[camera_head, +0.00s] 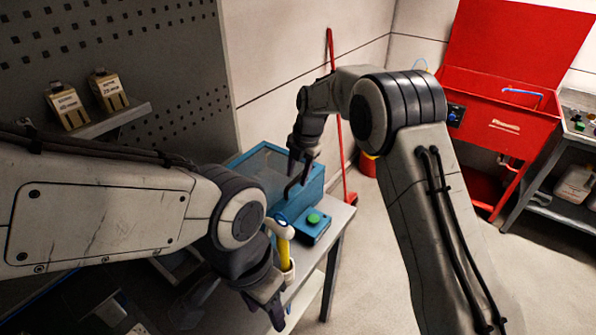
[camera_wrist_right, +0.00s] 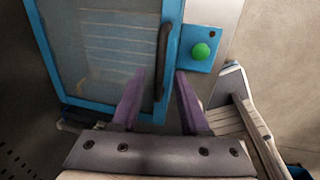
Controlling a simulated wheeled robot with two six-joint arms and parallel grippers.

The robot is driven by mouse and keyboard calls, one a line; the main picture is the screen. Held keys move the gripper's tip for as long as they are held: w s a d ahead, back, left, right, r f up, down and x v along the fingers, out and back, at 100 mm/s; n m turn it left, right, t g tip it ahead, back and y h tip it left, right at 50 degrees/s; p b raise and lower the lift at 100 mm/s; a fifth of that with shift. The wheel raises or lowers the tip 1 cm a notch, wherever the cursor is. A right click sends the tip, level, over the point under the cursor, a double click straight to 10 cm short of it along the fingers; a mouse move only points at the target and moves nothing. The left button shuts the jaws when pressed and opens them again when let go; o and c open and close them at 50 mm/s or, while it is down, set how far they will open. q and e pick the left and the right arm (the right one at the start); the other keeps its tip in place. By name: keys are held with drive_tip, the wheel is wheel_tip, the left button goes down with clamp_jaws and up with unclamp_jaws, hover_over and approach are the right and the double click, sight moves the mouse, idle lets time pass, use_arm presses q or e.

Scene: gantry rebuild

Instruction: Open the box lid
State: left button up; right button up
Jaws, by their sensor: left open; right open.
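The blue box (camera_head: 312,187) stands on the grey table, and its lid (camera_wrist_right: 95,45), a blue frame with a clear panel, looks closed. A dark bar handle (camera_wrist_right: 162,55) runs along the lid's edge. My right gripper (camera_head: 298,180) is over the box; in the right wrist view its purple fingers (camera_wrist_right: 160,73) are open, with the handle between them in the picture. I cannot tell if they touch it. A green button (camera_wrist_right: 201,52) on a blue housing sits beside the box. My left gripper (camera_head: 272,312) is low at the table's front, open; its fingertips are hard to make out.
A yellow-handled tool (camera_head: 284,252) with a pale head stands upright close to my left gripper. A red cabinet (camera_head: 500,125) with a raised lid stands at the back right. A shelf (camera_head: 120,118) with small boxes is at the upper left. The floor right of the table is clear.

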clamp_jaws()
idle(1.4)
